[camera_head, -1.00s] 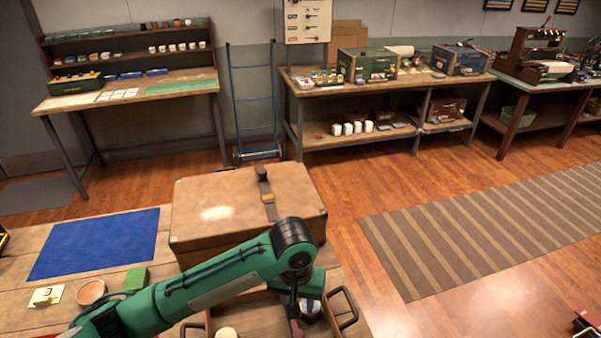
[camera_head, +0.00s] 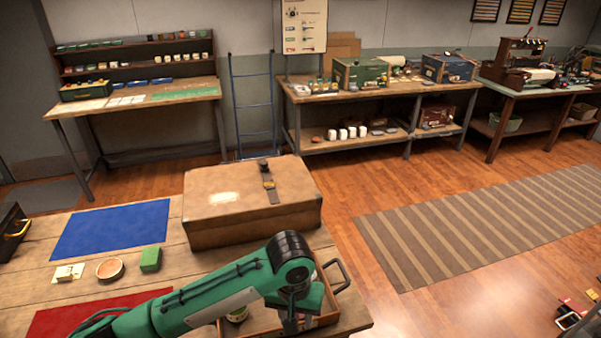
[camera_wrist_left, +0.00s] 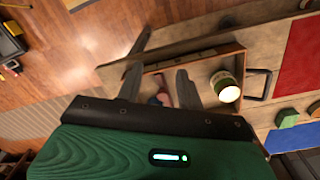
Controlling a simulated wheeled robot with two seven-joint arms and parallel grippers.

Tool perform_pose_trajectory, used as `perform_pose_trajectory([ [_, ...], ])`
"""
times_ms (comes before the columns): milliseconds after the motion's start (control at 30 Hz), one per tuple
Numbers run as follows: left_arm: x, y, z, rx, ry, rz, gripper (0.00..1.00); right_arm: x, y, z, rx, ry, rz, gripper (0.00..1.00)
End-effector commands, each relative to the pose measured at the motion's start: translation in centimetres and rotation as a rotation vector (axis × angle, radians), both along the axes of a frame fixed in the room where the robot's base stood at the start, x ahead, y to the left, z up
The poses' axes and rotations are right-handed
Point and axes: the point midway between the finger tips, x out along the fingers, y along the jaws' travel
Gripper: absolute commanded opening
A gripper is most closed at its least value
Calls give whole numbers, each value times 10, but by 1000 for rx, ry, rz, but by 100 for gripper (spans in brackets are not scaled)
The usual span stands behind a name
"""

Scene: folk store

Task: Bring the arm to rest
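My left arm comes in from the left in the head view. Its gripper (camera_head: 291,318) hangs over a wooden tray (camera_head: 328,320) with dark handles at the table's front right. The arm link hides part of the tray. In the left wrist view the two fingers (camera_wrist_left: 163,72) are spread apart with nothing held between them. The tray (camera_wrist_left: 205,56) lies below them. A green-banded jar with a pale top (camera_wrist_left: 226,86) stands in the tray beside the right finger. A small red and blue item (camera_wrist_left: 162,91) shows between the fingers, lower down. My right gripper is not in view.
A tan case (camera_head: 240,212) stands right behind the arm. The table also bears a blue mat (camera_head: 112,229), a red mat (camera_head: 75,318), a green block (camera_head: 151,259) and a round dish (camera_head: 110,269). Open floor lies to the right, with a striped rug (camera_head: 480,225).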

Motion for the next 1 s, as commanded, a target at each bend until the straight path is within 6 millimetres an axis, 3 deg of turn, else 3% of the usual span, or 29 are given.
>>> perform_pose_trajectory([
  [200,-11,-6,-6,-58,-4,-29,38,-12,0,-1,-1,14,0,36],
  [467,-26,-12,-14,-139,-20,-65,38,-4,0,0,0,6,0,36],
  [667,-41,-13,-22,-226,-47,-87,38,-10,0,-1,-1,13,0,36],
  [867,-61,-2,-34,-321,-109,-88,38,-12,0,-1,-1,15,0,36],
  [1000,-74,17,-43,-352,-164,-69,38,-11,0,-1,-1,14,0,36],
])
